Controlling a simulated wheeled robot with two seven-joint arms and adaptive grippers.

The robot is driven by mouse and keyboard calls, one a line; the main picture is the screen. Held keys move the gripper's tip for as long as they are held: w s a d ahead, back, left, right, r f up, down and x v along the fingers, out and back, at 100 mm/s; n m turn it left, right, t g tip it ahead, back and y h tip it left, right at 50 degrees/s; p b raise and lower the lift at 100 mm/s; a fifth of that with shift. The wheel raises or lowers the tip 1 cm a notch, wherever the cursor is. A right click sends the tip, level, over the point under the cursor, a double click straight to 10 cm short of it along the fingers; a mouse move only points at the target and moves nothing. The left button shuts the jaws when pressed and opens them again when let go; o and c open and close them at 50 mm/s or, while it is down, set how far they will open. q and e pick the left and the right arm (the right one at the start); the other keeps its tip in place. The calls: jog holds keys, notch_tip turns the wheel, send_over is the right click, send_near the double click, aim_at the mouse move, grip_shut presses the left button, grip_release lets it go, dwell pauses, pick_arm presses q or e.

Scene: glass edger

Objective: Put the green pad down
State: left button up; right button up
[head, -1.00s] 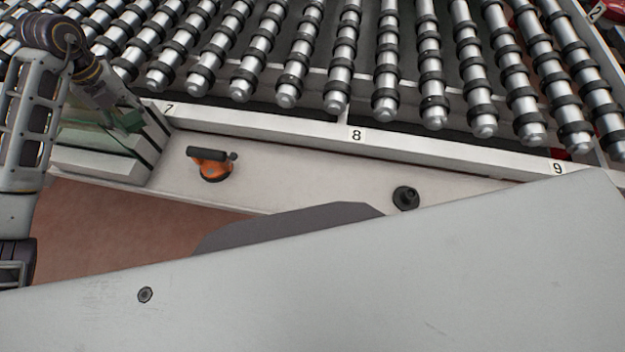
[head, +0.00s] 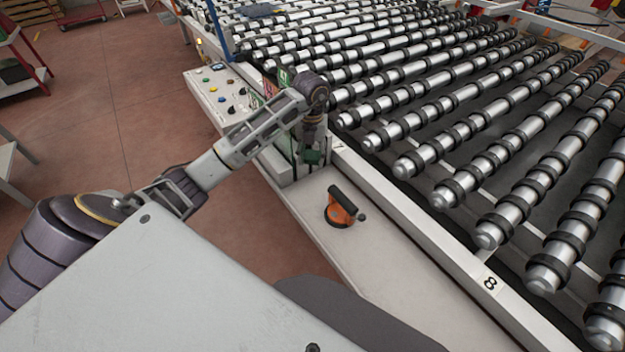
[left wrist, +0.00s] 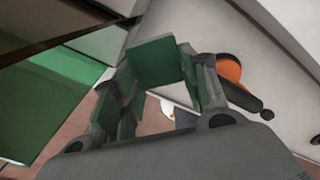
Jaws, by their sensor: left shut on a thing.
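The green pad (head: 311,157) is a small dark green block at the tip of my left gripper (head: 311,143), which points down at the near side of the roller conveyor. In the left wrist view the pad (left wrist: 156,62) sits between the two fingers of my left gripper (left wrist: 160,88), which are shut on it. The pad is over or beside the rack of glass panes (head: 284,164); I cannot tell whether it touches them. My right gripper is not in view.
An orange suction lifter (head: 340,211) with a black handle stands on the pale ledge (head: 372,258), close to the gripper; it also shows in the wrist view (left wrist: 230,72). The roller conveyor (head: 470,170) lies behind. A control panel (head: 222,92) is farther left.

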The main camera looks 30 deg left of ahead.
pick_arm(q)
send_over(312, 186)
notch_tip(312, 186, down, 7)
jog(key=shift+r+p, duration=0.2)
jog(key=shift+p, duration=0.1)
jog(key=shift+f, duration=0.55)
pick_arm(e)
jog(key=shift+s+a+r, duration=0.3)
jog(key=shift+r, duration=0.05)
pick_arm(q)
jog(key=shift+f, duration=0.1)
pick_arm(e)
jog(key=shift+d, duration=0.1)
pick_arm(q)
jog(key=shift+f, duration=1.85)
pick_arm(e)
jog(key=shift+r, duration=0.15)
pick_arm(q)
jog(key=shift+f, duration=0.15)
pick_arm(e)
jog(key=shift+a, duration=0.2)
